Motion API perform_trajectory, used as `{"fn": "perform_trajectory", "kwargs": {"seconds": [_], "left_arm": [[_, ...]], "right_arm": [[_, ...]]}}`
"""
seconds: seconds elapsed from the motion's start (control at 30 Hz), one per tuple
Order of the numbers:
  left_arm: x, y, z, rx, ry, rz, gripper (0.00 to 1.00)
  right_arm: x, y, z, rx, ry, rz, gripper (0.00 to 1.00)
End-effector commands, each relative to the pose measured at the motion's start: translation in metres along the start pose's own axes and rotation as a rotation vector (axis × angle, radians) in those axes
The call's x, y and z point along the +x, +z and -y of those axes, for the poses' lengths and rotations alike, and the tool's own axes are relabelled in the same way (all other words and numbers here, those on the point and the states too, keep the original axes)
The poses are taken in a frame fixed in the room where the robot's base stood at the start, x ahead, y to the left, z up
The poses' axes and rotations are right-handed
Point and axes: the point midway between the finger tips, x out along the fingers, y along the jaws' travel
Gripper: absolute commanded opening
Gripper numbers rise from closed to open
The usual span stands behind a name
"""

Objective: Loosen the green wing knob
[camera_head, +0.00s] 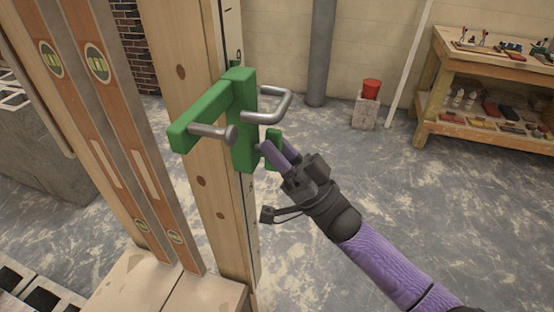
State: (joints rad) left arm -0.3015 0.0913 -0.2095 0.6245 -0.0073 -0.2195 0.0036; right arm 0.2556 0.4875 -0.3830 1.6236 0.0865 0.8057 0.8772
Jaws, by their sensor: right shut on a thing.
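A green bracket (240,125) is fixed on an upright wooden post (205,150). A grey rod with a round end (212,131) and a bent grey handle (275,105) stick out from it. The green wing knob (273,148) sits at the bracket's lower right side. My right gripper (272,153) reaches in from the lower right and is shut on the knob, its purple fingers covering part of it. My left gripper is not in view.
Two long spirit levels (103,110) lean beside the post at the left. A wooden shelf unit (443,85) with tools stands at the back right. A red bucket (371,89) sits on a grey block (365,115) near the wall. The floor between is clear.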

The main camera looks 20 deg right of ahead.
Motion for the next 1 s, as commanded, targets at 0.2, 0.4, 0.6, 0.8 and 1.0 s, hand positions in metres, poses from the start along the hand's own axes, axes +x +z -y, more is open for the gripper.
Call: {"fn": "perform_trajectory", "kwargs": {"seconds": [0.2,0.4,0.6,0.8,1.0], "left_arm": [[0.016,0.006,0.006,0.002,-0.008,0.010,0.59],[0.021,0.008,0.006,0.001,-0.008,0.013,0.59],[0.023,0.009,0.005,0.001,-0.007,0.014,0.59],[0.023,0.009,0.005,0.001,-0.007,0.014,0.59],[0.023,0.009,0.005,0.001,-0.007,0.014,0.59]], "right_arm": [[-0.002,0.002,0.000,-0.078,-0.078,0.001,0.00],[-0.001,0.001,0.000,-0.118,-0.118,0.000,0.00],[0.000,0.000,0.001,-0.133,-0.132,-0.001,0.00],[0.001,-0.001,0.001,-0.135,-0.134,-0.001,0.00],[0.001,-0.001,0.001,-0.134,-0.133,-0.001,0.45]]}}
